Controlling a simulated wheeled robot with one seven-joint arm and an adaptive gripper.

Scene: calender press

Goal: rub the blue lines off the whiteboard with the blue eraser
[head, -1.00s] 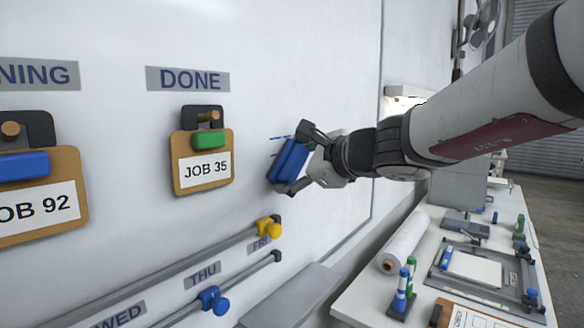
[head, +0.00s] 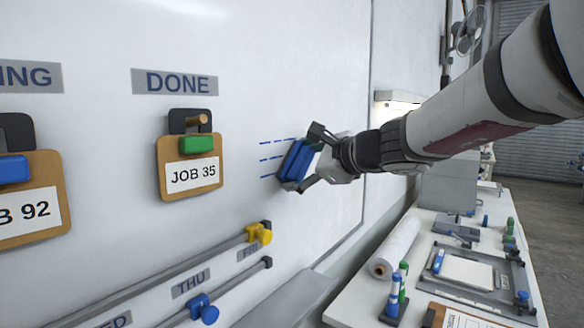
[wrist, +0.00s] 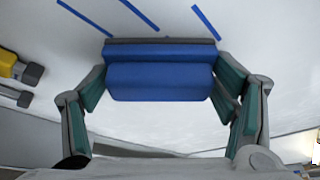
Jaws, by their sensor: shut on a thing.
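My gripper (head: 306,161) is shut on the blue eraser (head: 294,160), close to the right part of the whiteboard (head: 325,215). In the wrist view the eraser (wrist: 160,72) lies across between both fingers, its grey pad edge toward the board. Whether the pad touches the board I cannot tell. Several blue dashed lines (head: 270,159) show on the board just left of the eraser. In the wrist view blue lines (wrist: 140,14) stand beyond the eraser's far edge. The eraser and gripper hide any part of the lines behind them.
A clipboard marked JOB 35 (head: 192,176) hangs left of the lines under the DONE label (head: 175,82). Below run rails with a yellow clamp (head: 259,233) and a blue clamp (head: 202,309). A bench (head: 415,290) with a white roll (head: 394,248) stands at the lower right.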

